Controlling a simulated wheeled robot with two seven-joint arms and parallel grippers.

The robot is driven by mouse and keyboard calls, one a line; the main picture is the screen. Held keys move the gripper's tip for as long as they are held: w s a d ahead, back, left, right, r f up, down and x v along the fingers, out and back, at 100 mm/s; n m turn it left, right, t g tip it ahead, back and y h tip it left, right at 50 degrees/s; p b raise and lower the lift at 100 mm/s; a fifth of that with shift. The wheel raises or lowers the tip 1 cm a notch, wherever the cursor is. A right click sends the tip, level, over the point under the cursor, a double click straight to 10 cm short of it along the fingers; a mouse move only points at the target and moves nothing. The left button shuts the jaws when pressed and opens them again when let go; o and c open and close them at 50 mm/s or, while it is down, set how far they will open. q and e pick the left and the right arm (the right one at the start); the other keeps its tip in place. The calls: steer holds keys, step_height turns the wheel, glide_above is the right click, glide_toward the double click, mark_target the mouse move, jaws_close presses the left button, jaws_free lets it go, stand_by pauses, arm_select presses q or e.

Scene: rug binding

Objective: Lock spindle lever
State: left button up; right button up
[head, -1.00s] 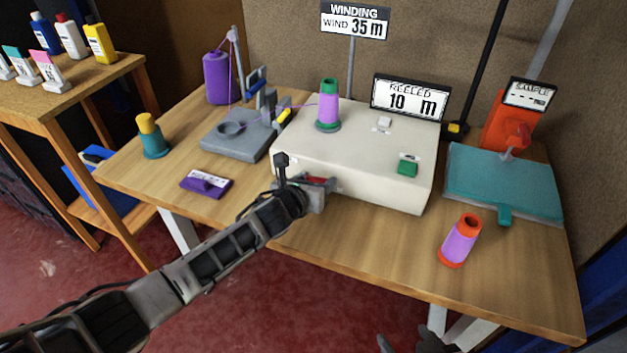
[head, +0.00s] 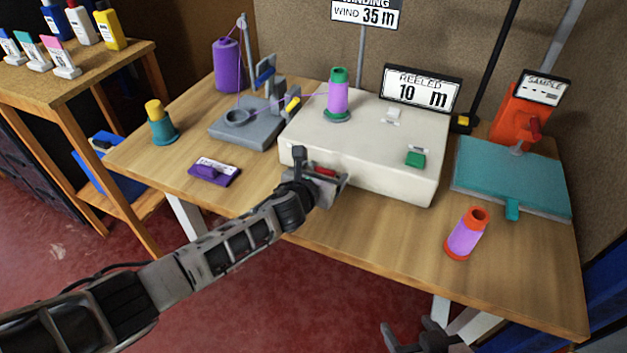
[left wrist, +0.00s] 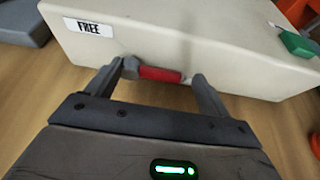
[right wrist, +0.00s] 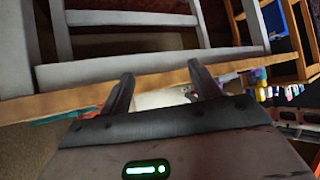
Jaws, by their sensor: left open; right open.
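The spindle lever has a red grip (head: 325,171) on the front face of the cream winding machine (head: 390,140). In the left wrist view the lever (left wrist: 158,74) lies between the fingers of my left gripper (left wrist: 165,80), close to the left finger. A FREE label (left wrist: 88,28) is on the machine face to its left. My left gripper (head: 328,180) is open at the machine's front; I cannot tell if it touches the lever. A green-and-purple spool (head: 338,95) stands on the machine. My right gripper (head: 420,338) is open and empty, low near the table's front edge.
An orange-and-purple cone (head: 466,235) stands at the front right. A purple label block (head: 214,172), a grey tension stand (head: 245,125) and a teal-and-yellow cone (head: 160,122) are on the left. A teal board (head: 510,178) lies right. Bare wood is in front of the machine.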

arm_select(q)
steer(key=p+v, duration=0.2)
steer(key=v, duration=1.3)
steer(key=shift+s+r+p, duration=0.25)
steer(key=shift+s+p, duration=0.05)
steer(key=shift+p, duration=0.05)
arm_select(e)
steer(key=shift+d+r, duration=0.3)
steer(key=shift+r, duration=0.35)
steer(key=shift+s, duration=0.1)
arm_select(q)
steer(key=s+a+f+m+g, duration=0.1)
steer(key=s+m, duration=0.4)
steer(key=m, duration=0.6)
steer(key=s+a+f+m+g+y, duration=0.1)
steer(key=s+a+f+m, duration=0.3)
steer(key=m, duration=0.8)
steer(key=s+a+f+m+g, duration=0.1)
steer(key=s+a+f+m, duration=0.1)
steer(key=s+f+m, duration=0.3)
steer(key=s+m, duration=0.3)
steer(key=m, duration=0.3)
steer(key=shift+s+a+f+m+y, duration=0.25)
steer(key=shift+a+f+m+y, duration=0.05)
steer(key=shift+a, duration=0.1)
arm_select(e)
steer(key=shift+a, duration=0.1)
arm_select(q)
steer(key=shift+d, duration=0.1)
